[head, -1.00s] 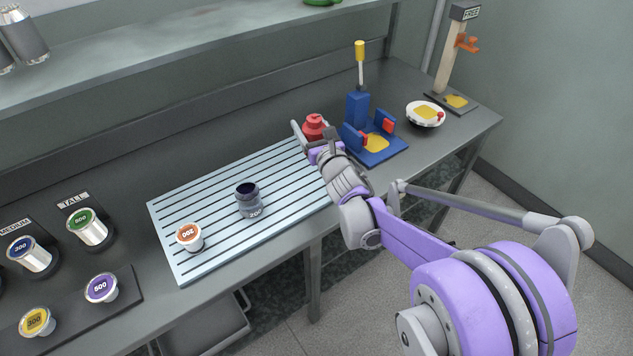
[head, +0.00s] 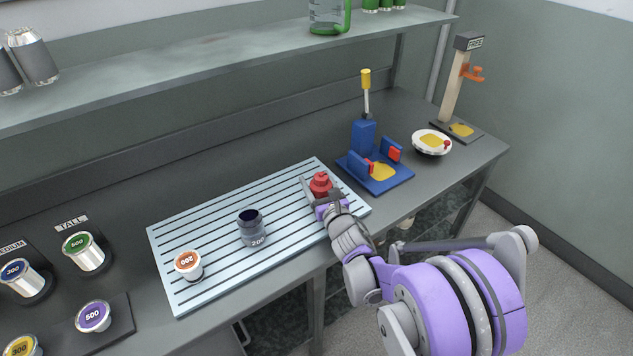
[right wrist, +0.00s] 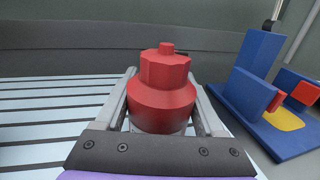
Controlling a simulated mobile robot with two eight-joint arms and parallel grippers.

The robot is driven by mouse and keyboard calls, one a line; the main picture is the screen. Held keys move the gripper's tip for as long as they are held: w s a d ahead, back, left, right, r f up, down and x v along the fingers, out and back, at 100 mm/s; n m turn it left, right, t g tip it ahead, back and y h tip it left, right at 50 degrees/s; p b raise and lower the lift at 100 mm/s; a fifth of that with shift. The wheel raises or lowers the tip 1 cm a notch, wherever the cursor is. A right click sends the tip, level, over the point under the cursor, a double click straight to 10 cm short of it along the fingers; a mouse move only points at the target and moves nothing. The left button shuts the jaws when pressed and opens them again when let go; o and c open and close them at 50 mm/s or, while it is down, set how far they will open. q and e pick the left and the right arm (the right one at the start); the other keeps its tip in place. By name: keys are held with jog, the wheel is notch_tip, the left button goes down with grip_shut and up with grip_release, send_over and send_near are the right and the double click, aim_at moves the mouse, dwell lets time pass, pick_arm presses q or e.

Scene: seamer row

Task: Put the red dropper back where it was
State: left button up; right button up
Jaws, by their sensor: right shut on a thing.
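The red dropper (head: 320,183) is at the right end of the slatted light tray (head: 183,296). My right gripper (head: 322,192) is around it and shut on it. In the right wrist view the red dropper (right wrist: 163,88) stands upright between the two fingers (right wrist: 163,110), its stepped top clear of them. Whether its base touches the tray is hidden by the gripper. A dark open jar marked 200 (head: 252,228) stands in the middle of the tray. My left gripper is not in view.
A blue clamp stand (head: 375,172) with a yellow-topped lever is just right of the tray. A white dish (head: 431,143) and a post stand marked FREE (head: 456,90) are farther right. Several cans stand at the left.

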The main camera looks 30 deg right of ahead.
jog(key=shift+f, duration=0.2)
jog(key=o, duration=1.5)
jog(key=shift+r, duration=0.25)
jog(key=s, duration=0.4)
jog(key=s+a, duration=0.1)
jog(key=s, duration=0.3)
jog(key=s+a, duration=0.1)
jog(key=s, duration=0.3)
